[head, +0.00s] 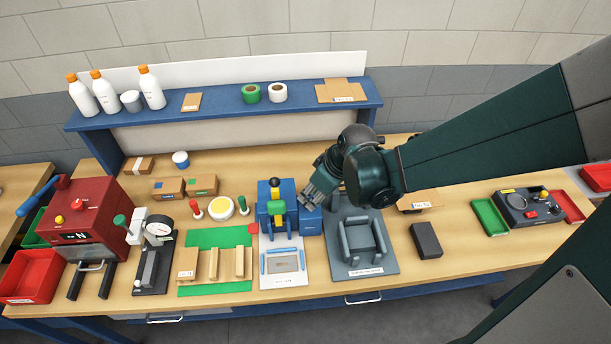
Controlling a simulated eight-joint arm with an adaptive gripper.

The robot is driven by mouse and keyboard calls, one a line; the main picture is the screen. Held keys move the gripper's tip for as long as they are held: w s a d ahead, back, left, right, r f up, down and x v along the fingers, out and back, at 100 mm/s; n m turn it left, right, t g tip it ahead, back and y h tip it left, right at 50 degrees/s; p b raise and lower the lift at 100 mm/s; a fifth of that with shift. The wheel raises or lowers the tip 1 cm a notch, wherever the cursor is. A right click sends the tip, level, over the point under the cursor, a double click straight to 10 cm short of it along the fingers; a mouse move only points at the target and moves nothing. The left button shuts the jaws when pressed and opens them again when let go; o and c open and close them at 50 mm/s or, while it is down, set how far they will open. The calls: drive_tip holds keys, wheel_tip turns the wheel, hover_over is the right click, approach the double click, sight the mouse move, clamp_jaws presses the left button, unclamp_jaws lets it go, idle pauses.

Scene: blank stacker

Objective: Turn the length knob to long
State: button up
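I cannot make out a knob marked for length, nor any long or short mark. The fingers look close together, too small to tell open from shut. My gripper and arm hide what is behind them.
A grey fixture (386,268) stands right of the blue machine, with a black block (425,240) beside it. A green mat (215,287) with wooden pieces lies left. A dark control box (531,209) sits far right. A blue shelf (215,109) runs behind.

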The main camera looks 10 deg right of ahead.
drive_tip(key=shift+x, duration=2.05)
drive_tip(key=shift+c, duration=0.5)
drive_tip(key=c, duration=0.5)
